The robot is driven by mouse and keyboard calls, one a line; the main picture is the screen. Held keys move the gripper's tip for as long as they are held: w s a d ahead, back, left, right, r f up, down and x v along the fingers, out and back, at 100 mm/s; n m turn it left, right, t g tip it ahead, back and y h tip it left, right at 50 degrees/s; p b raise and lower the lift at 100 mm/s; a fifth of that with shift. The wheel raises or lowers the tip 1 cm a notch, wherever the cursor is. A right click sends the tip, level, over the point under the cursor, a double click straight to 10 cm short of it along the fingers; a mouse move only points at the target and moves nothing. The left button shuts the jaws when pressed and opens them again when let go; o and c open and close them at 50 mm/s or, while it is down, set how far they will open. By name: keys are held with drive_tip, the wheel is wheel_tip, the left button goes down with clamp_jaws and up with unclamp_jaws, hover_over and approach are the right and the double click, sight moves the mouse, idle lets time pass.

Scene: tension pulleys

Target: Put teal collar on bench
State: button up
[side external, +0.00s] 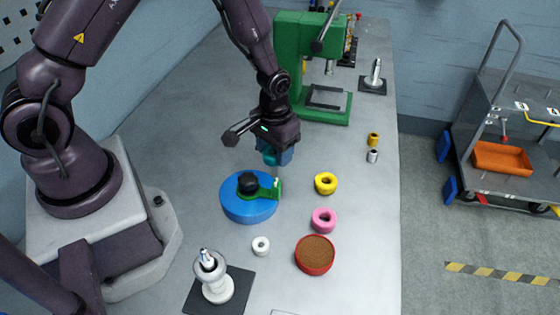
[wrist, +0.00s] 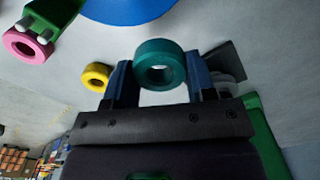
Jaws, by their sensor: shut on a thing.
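The teal collar (side external: 269,157) is held between the fingers of my gripper (side external: 277,154) in the side external view. In the wrist view the teal collar (wrist: 160,48) sits between the two blue fingers of my gripper (wrist: 160,72), its hole facing the camera. The gripper is shut on it. The grey bench (side external: 190,135) spreads below. The collar appears to be above the bench, behind the blue round base; the exact gap cannot be told.
The blue base (side external: 248,211) carries a green arm with a black knob. Yellow (side external: 326,183), pink (side external: 324,220) and white (side external: 261,246) collars lie nearby, with a red brown-filled dish (side external: 315,255). A green press (side external: 322,112) stands behind. A white spool post (side external: 216,284) stands in front.

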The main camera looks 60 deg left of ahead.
sight(280, 171)
drive_tip(key=shift+w+f, duration=0.45)
drive_tip(key=shift+f, duration=0.15)
drive_tip(key=shift+w+f, duration=0.2)
drive_tip(key=shift+f, duration=1.45)
drive_tip(key=shift+f, duration=0.2)
drive_tip(key=o, duration=0.9)
drive_tip(key=shift+r, duration=0.15)
